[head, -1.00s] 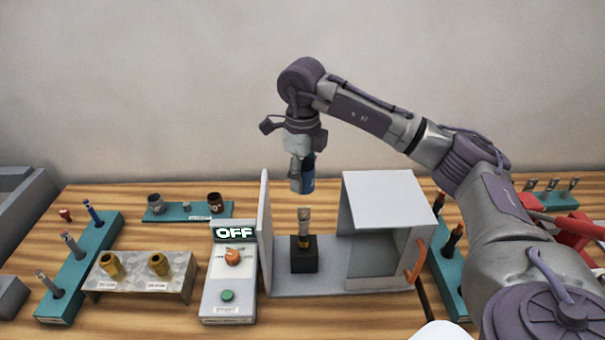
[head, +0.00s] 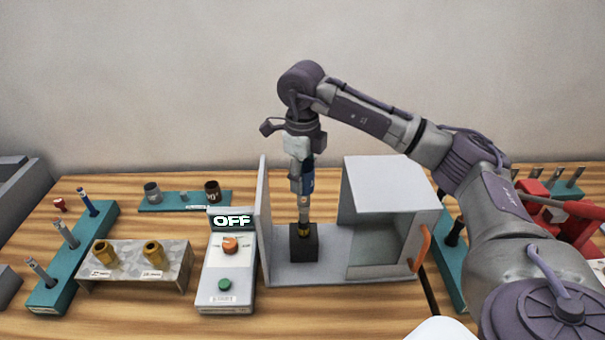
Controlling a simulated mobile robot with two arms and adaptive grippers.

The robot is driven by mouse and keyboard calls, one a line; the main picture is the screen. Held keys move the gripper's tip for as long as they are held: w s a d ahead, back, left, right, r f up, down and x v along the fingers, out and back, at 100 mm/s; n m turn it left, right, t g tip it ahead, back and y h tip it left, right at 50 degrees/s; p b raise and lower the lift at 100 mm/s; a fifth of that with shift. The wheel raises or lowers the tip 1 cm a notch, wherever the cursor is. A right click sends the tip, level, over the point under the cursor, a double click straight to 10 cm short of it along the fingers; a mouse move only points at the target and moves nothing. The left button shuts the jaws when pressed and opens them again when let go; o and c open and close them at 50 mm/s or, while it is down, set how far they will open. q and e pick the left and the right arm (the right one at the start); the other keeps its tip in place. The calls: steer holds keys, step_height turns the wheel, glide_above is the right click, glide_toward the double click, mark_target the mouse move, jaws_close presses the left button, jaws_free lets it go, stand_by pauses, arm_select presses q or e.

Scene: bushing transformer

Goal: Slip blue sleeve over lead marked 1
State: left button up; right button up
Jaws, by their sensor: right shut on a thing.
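My right gripper (head: 302,178) points down and is shut on the blue sleeve (head: 309,182), which is partly hidden by the fingers. Directly below it stands an upright lead (head: 303,214), pale above with a gold band lower down, in a black block (head: 304,243). The sleeve's lower end meets the lead's top in the picture. I cannot tell whether the lead's tip is inside the sleeve. No mark 1 is readable on the lead. My left gripper is not in view.
The block sits in a grey open-front enclosure (head: 388,187) with an orange handle (head: 419,247). Left of it stand a switch box reading OFF (head: 226,275), a metal stand with brass fittings (head: 139,262) and a teal rack (head: 57,292). A red object (head: 565,215) is at far right.

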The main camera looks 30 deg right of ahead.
mark_target(303, 210)
steer(key=shift+f+b, duration=3.85)
steer(key=shift+f, duration=1.65)
steer(key=o, duration=0.9)
step_height(303, 210, up, 12)
steer(key=shift+r, duration=0.1)
steer(key=shift+a, duration=0.1)
